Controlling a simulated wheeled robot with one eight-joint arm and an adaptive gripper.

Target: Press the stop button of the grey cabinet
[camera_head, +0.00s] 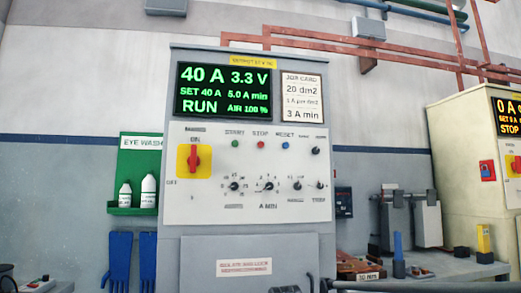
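The grey cabinet (245,265) stands upright in the middle of the head view, facing me. Its red stop button (261,145) is on the white panel (215,210), under a small STOP label. It sits between a green button (235,143) labelled START and a blue button (286,145) labelled RESET. The cabinet's display (226,91) reads 40 A, 3.3 V, SET 40 A, 5.0 A min, RUN, AIR 100 %. My gripper is not in view. Nothing covers the stop button.
A red switch on yellow (194,160), small knobs and a job card (302,97) share the cabinet's front. A cream cabinet (465,145) showing STOP stands right. A green eye wash shelf (133,209) and blue gloves (120,260) are left. Dark parts cross the bottom edge.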

